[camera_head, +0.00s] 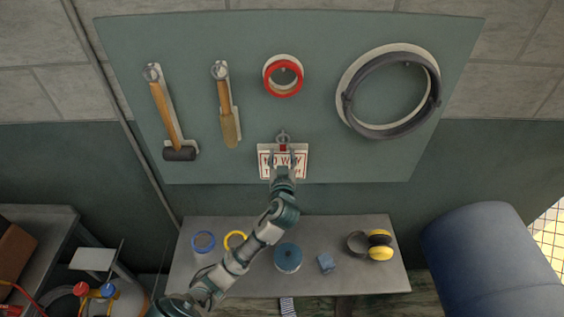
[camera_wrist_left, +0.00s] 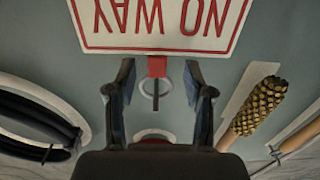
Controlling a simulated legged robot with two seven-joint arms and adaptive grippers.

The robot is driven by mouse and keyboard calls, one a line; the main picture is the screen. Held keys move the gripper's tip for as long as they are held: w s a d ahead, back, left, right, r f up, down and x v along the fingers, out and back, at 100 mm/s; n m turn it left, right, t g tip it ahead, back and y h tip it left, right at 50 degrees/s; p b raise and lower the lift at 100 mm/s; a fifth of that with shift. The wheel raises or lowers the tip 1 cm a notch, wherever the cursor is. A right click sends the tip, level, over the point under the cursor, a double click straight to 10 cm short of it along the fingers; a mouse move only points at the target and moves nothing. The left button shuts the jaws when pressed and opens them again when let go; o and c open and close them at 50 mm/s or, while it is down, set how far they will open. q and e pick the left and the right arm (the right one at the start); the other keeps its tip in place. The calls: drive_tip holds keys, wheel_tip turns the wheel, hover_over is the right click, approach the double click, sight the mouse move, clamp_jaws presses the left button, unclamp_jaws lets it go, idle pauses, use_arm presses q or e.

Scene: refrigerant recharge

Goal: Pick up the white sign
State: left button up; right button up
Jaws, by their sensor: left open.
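The white sign (camera_head: 297,166) with a red border and red lettering hangs at the lower middle of the green board. The gripper covers part of its text. It also shows upside down at the top of the left wrist view (camera_wrist_left: 165,25), where "NO WAY" is readable. A red tab (camera_wrist_left: 156,67) joins the sign and lies in front of a round ring. My left gripper (camera_wrist_left: 157,76) is open, one finger on each side of the tab, with visible gaps. In the head view my left gripper (camera_head: 283,150) is in front of the sign. My right gripper is not in view.
On the board (camera_head: 310,110) hang a hammer (camera_head: 167,112), a brush-like tool (camera_head: 226,108), red tape (camera_head: 284,76) and hose rings (camera_head: 390,90). Below, a grey table (camera_head: 340,286) holds tape rolls, a blue disc, a blue cube and yellow earmuffs (camera_head: 380,245). A blue barrel (camera_head: 490,262) stands right.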

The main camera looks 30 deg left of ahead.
use_arm(q)
drive_tip(key=shift+x, duration=1.15)
drive_tip(key=shift+d, duration=0.2)
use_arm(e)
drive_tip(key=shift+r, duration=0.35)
use_arm(q)
clamp_jaws()
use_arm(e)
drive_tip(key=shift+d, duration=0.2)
use_arm(q)
drive_tip(key=shift+r, duration=0.15)
